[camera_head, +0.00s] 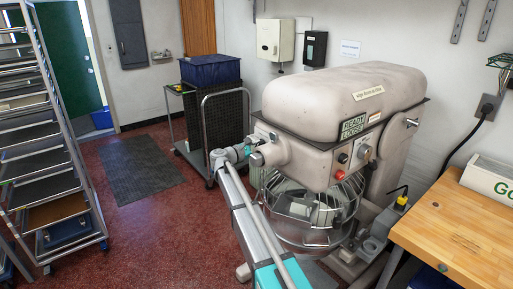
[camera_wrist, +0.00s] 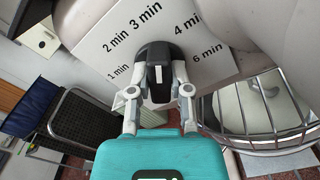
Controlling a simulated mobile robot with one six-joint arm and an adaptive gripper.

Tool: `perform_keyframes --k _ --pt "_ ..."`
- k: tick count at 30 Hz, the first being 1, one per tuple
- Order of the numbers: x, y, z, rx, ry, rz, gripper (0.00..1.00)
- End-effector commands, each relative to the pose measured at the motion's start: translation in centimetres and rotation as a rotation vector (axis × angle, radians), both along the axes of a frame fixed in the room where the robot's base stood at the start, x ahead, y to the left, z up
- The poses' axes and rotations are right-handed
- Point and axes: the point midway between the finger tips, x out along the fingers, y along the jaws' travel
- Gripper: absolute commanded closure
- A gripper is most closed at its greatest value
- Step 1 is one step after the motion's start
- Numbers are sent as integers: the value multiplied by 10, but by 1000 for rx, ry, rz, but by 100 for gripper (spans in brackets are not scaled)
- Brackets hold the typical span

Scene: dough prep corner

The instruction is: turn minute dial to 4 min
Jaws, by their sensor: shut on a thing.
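The minute dial is a black knob (camera_wrist: 153,52) on a pale plate (camera_wrist: 88,46) in the wrist view. The plate reads 1, 2, 3, 4 and 6 min in an arc; the 4 min label (camera_wrist: 187,25) is up and right of the knob and cut off at its end. A short white mark shows on the knob's near face, but I cannot tell which label it points to. My gripper (camera_wrist: 159,92) has a finger on each side of the knob and is shut on it. In the head view my gripper (camera_head: 236,154) is at the mixer's front left; the dial's face is hidden there.
The big beige mixer (camera_head: 340,105) has a wire guard (camera_wrist: 266,108) and bowl below the dial. A cart with a blue bin (camera_head: 210,69) stands behind my gripper. A tray rack (camera_head: 45,130) is at left and a wooden table (camera_head: 455,225) at right. Red floor between is open.

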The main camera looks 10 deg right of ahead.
Motion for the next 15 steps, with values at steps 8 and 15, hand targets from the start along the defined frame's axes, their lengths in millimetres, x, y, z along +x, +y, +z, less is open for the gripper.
perform_keyframes --k 8,15 --pt "1 0 0 87 -163 2 100" --pt "1 0 1 126 -235 2 100"
